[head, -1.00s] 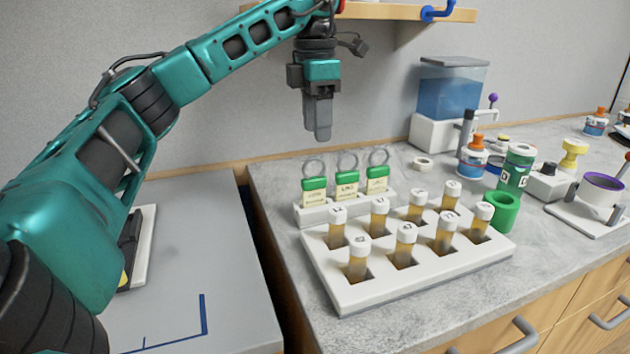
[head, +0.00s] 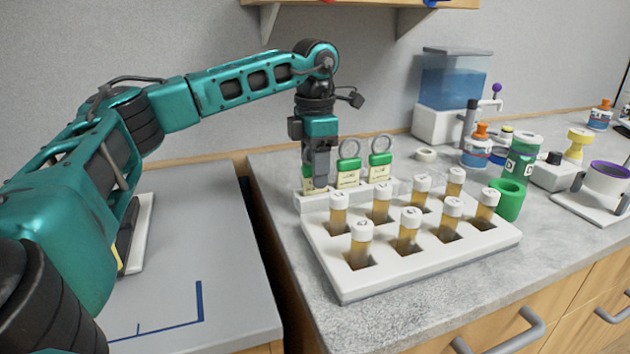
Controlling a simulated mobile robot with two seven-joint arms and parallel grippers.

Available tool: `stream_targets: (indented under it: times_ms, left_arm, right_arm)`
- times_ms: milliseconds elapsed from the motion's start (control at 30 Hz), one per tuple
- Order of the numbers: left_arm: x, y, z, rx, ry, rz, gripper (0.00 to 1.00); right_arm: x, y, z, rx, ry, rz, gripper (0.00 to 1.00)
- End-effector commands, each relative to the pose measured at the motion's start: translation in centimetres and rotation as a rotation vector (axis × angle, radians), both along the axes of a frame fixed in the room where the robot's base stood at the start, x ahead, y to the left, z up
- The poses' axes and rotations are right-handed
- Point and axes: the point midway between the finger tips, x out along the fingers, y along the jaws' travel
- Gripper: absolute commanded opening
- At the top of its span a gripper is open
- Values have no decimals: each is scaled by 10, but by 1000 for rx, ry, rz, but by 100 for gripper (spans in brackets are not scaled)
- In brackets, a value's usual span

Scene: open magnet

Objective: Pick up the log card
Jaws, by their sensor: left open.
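Three log cards with green tops, cream labels and grey rings stand in a row in a white holder (head: 383,191) behind the vial rack. The left card (head: 308,181) is mostly hidden behind my left gripper. The middle card (head: 348,172) and the right card (head: 380,167) show clearly. My left gripper (head: 321,180) points down, open, in front of the left card in the picture. I cannot tell whether its fingers are around the card or only in front of it. My right gripper is out of view.
A white rack (head: 400,273) with several capped amber vials stands just in front of the card holder. A green cup (head: 508,202), a green bottle (head: 519,160) and a blue water tank (head: 449,92) stand to the right. A wooden shelf (head: 385,3) is above.

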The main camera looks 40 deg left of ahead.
Motion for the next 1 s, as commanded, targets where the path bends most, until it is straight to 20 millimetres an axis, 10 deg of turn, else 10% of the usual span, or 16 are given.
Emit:
stream_targets:
  times_ms: [267, 800, 1000]
  left_arm:
    - [0, 0, -4, -1, 0, 0, 50]
    - [0, 0, -4, 0, 0, 0, 0]
    - [0, 0, -4, 0, -1, 0, 0]
  right_arm:
    - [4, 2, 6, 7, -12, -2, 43]
    - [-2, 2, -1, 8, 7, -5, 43]
    - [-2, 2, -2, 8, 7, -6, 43]
